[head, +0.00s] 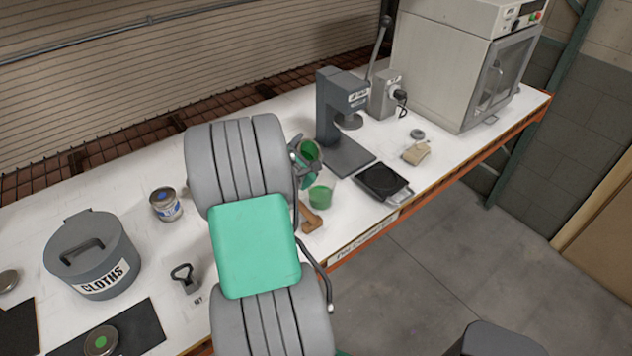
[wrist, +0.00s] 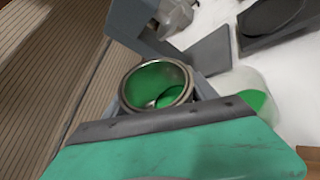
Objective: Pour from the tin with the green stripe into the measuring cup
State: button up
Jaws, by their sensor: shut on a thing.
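My gripper (head: 302,158), partly hidden behind my arm in the head view, is shut on a metal tin (head: 311,151). The tin is tilted, and its open mouth shows green paint inside. In the wrist view the tin (wrist: 157,84) sits between the jaws with its round rim and green inside in view. I cannot make out its stripe clearly. The translucent measuring cup (head: 320,196) stands on the bench just below and beside the tin, with green paint in it. It also shows at the right of the wrist view (wrist: 252,98). I cannot see a clear stream between them.
A black scale (head: 383,181) lies right of the cup, and a grey press (head: 338,110) stands behind. A wooden-handled tool (head: 311,218) lies near the front edge. A blue-labelled tin (head: 166,205), a cloths bin (head: 92,256) and a green-dotted lid (head: 101,341) are at left.

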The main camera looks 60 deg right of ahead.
jog(key=shift+s+f+m+b, duration=0.15)
jog(key=shift+f+m+b, duration=0.1)
jog(key=shift+m+b, duration=0.35)
dwell(1.0)
jog(key=shift+f+m+t+h+b, duration=0.4)
jog(key=shift+m+h+b, duration=0.1)
jog(key=shift+b, duration=1.45)
dwell(0.5)
jog(key=shift+s+r+m+t+h+b, duration=0.15)
jog(key=shift+r+m+h+b, duration=0.15)
jog(key=shift+m+b, duration=0.55)
jog(key=shift+r+m+t+h+b, duration=0.2)
jog(key=shift+r+m+b, duration=0.15)
jog(key=shift+b, duration=0.95)
dwell(1.8)
